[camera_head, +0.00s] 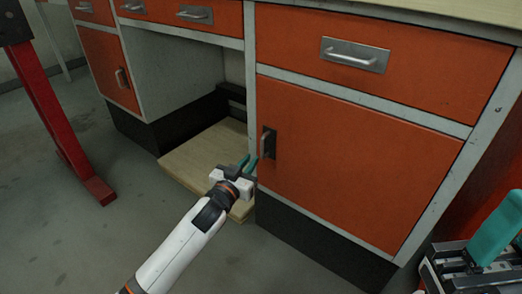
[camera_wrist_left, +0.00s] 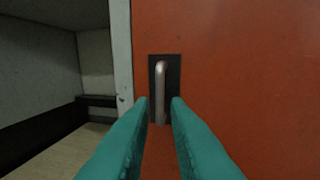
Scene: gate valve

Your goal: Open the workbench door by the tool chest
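The orange workbench door (camera_head: 350,165) is shut, with an upright metal handle (camera_head: 266,143) on a dark plate near its left edge. In the left wrist view the handle (camera_wrist_left: 160,85) stands upright straight ahead. My left gripper (camera_head: 248,162) is just left of and slightly below the handle in the head view. Its teal fingers (camera_wrist_left: 160,103) are open, one on each side of the handle's lower part in the picture; I cannot tell whether the tips reach it. My right gripper (camera_head: 492,235) shows only partly at the lower right, with one teal finger clear.
An orange drawer (camera_head: 390,62) is above the door. Left of it is an open bay with a wooden board (camera_head: 205,155) low down. Another orange door (camera_head: 108,72) is further left. A red stand (camera_head: 62,120) is at far left. A dark red surface (camera_head: 503,165) borders the right side.

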